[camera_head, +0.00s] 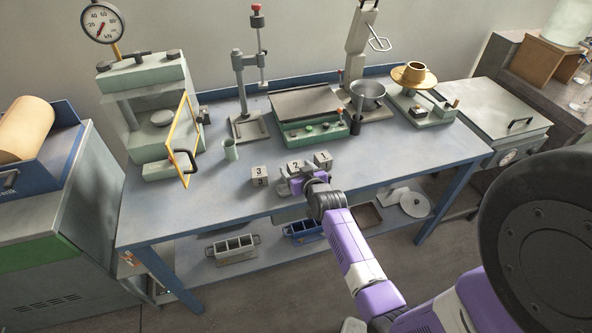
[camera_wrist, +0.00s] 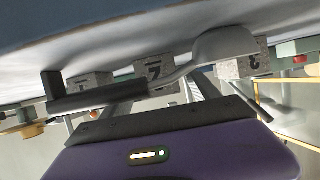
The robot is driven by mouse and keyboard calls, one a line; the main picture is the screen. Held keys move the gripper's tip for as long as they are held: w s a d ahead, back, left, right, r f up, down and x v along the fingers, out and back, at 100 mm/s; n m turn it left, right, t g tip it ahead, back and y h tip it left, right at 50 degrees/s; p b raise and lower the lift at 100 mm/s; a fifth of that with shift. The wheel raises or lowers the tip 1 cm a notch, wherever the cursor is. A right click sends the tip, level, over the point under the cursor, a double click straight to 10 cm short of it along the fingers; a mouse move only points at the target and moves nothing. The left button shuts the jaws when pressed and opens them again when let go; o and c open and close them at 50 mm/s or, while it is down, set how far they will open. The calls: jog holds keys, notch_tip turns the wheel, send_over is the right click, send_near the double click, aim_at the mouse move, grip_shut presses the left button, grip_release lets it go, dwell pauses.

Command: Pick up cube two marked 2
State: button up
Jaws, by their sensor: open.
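Cube two (camera_head: 295,167) is a small grey block with a dark 2, on the front part of the blue-grey bench between two similar cubes. My gripper (camera_head: 288,184) is open and low at the bench's front edge, just in front of cube two. Nothing is held, and I cannot tell the exact gap to the cube.
Cube 3 (camera_head: 259,175) stands to the left of cube two and cube 1 (camera_head: 323,159) close to its right. A green-based tray device (camera_head: 308,116) stands behind. The front left bench is clear.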

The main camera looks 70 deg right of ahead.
grip_shut()
dwell(0.3)
jog(key=shift+r, duration=0.15)
